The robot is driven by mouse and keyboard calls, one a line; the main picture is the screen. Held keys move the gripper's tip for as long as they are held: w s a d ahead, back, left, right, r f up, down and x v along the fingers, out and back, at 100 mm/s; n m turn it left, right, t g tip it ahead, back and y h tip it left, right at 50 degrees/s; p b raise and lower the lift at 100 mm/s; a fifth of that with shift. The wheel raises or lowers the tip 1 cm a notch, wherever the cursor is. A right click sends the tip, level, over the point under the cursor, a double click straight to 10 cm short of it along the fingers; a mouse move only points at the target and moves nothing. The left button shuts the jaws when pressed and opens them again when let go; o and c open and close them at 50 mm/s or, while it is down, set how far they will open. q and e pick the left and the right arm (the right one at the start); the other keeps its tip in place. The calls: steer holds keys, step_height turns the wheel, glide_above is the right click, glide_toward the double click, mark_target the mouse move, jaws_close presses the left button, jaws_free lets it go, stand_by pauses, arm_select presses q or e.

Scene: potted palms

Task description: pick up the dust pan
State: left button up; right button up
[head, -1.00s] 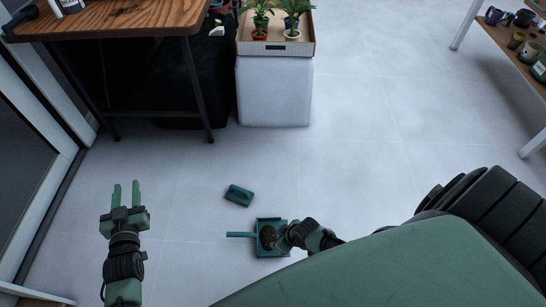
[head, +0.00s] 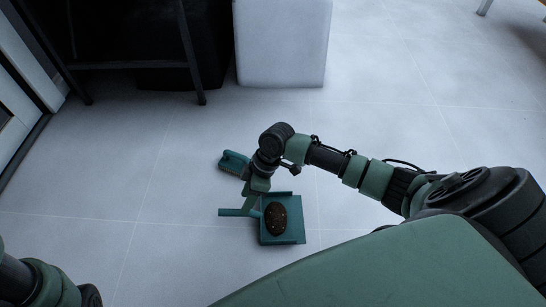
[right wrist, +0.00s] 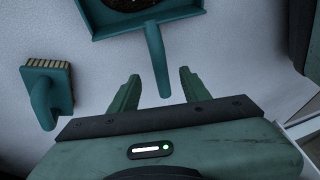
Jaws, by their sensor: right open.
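The teal dust pan (head: 296,224) lies on the floor with a brown clump of dirt (head: 276,218) in it. Its handle (head: 230,212) points left in the head view. My right gripper (head: 250,203) is open and points down over the handle. In the right wrist view the pan (right wrist: 185,14) is at the top, and its handle (right wrist: 154,50) reaches down between the two open fingers (right wrist: 160,75), with no clear contact. Of my left arm, only a part shows at the lower left of the head view; its gripper is out of sight.
A teal brush (head: 232,160) lies on the floor just behind my right wrist; its bristles show in the right wrist view (right wrist: 48,66). A white block (head: 283,45) and a dark-legged table (head: 188,60) stand at the back.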

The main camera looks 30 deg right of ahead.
mark_target(260, 215)
steer(key=b+x, duration=0.1)
steer(key=x, duration=0.1)
steer(key=shift+a+f+b, duration=0.15)
steer(key=shift+f+b, duration=0.15)
steer(key=shift+f, duration=0.1)
steer(key=b+x, duration=0.4)
steer(key=b, duration=0.1)
steer(key=shift+a+f, duration=0.15)
steer(key=shift+f, duration=0.25)
steer(key=shift+r, duration=0.1)
jaws_close()
